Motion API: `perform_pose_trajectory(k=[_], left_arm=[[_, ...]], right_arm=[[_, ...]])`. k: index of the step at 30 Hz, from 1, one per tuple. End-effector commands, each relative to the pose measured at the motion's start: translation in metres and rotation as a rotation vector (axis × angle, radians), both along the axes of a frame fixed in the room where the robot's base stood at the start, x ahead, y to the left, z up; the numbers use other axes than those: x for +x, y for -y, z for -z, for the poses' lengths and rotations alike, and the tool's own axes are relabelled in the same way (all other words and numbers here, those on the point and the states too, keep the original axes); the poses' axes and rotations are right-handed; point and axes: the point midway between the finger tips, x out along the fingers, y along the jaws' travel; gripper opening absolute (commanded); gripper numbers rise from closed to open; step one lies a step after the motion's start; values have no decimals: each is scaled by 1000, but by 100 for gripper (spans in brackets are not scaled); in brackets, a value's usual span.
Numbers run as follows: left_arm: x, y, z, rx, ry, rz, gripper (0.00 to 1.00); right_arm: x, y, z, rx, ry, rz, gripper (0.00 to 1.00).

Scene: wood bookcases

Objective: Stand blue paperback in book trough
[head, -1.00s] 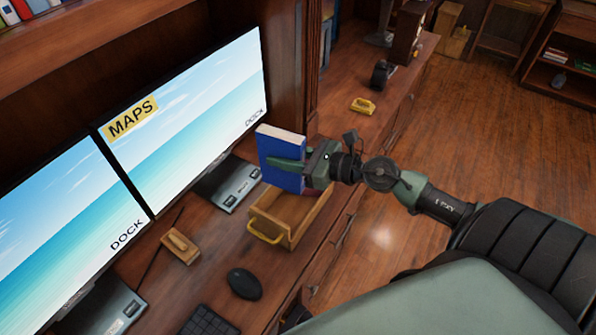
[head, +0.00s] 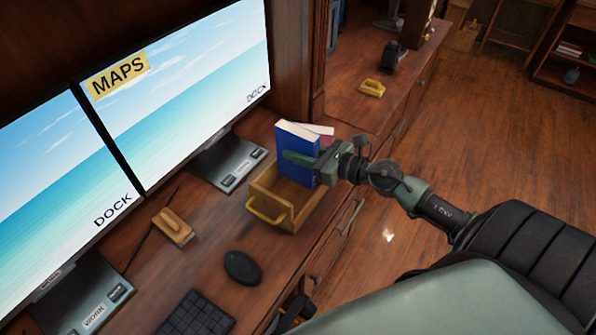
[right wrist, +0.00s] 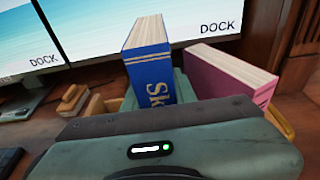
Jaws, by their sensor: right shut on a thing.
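The blue paperback (head: 301,158) is upright in my right gripper (head: 304,161), which is shut on it. In the right wrist view the blue paperback (right wrist: 150,70) shows its spine lettering and pale page edges. The book trough (head: 283,213) is a wooden tray with a yellow handle on the desk. The blue book's lower end is at or inside the trough; whether it touches the floor is hidden. A pink book (right wrist: 229,77) stands tilted to the right of the blue one, largely hidden in the head view. My left gripper is not in view.
Two monitors (head: 180,90) stand at the back left. A wooden block with a handle (head: 172,227), a mouse (head: 242,268) and a keyboard (head: 198,315) lie on the desk. A yellow-handled item (head: 371,88) lies farther back. Bare desk lies around the mouse.

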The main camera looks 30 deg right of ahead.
Motion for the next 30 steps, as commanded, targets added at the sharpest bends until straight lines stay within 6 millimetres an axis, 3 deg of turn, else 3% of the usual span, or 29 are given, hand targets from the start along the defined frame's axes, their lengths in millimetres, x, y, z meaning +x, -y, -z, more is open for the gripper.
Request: perform_pose_trajectory(k=[12,22,23,24,25,30], left_arm=[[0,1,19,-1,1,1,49],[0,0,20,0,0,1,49],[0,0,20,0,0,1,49],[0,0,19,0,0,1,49],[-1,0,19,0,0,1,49],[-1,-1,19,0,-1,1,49]], right_arm=[[1,0,44,1,3,1,0],[0,0,46,-1,3,0,0],[0,0,47,-1,0,-1,33],[0,0,46,-1,0,-1,44],[0,0,46,-1,0,-1,49],[0,0,46,-1,0,-1,49]])
